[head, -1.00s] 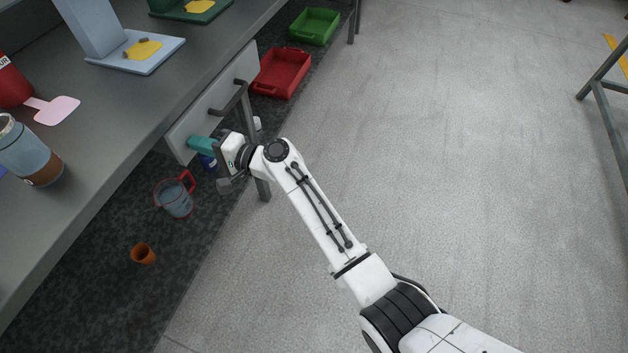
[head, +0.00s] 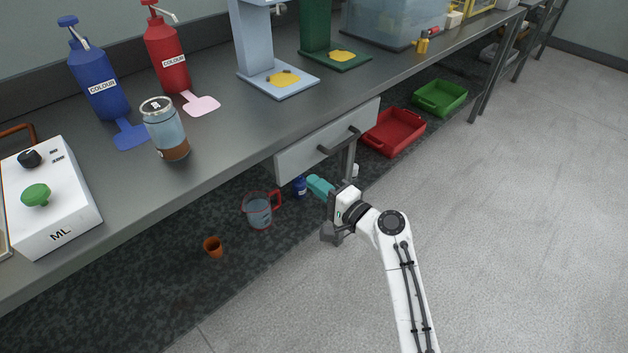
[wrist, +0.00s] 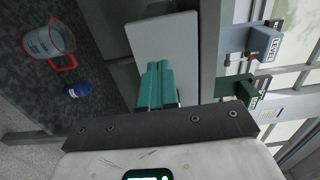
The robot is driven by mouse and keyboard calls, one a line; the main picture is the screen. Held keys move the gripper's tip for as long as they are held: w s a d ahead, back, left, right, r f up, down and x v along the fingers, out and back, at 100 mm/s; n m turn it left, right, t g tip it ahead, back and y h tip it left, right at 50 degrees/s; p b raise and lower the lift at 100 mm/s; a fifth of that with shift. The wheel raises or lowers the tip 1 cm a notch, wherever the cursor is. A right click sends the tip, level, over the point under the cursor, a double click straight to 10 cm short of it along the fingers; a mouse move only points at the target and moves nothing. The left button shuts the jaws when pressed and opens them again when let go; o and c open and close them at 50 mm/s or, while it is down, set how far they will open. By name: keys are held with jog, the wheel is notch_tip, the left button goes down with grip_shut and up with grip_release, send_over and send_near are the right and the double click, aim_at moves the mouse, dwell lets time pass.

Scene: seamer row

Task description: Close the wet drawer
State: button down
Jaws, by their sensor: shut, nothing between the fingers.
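My gripper (head: 314,182) has teal fingers, shut and empty, just below the drawer front's lower edge in the head view. In the wrist view the shut fingers (wrist: 158,65) point at the pale drawer panel (wrist: 163,38) and overlap its lower part. I cannot tell whether they touch it.
Under the bench are a red-rimmed jug (head: 258,212), an orange cup (head: 213,247), a blue container (head: 300,187), a red tray (head: 394,131) and a green tray (head: 440,97). The floor to the right is clear.

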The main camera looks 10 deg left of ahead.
jog(key=p+v, duration=0.1)
jog(key=v, duration=0.7)
jog(key=shift+s+d, duration=0.2)
jog(key=s+d+f+n+g+h, duration=0.3)
jog(key=s+d+f+h, duration=0.2)
jog(key=s+d+f, duration=0.5)
jog(key=s+d+f+n+g+h, duration=0.35)
jog(key=s+d, duration=0.45)
jog(key=s, duration=0.5)
jog(key=s+d+r+g+h, duration=0.25)
jog(key=s+d+h, duration=0.35)
jog(key=s+d, duration=0.7)
notch_tip(320, 180, up, 15)
jog(key=s+a+p, duration=0.1)
jog(key=s+p, duration=0.1)
jog(key=p, duration=1.3)
jog(key=shift+a+r+g+p, duration=0.15)
jog(key=shift+a+g+p, duration=0.15)
jog(key=shift+p, duration=0.1)
jog(key=shift+a, duration=0.1)
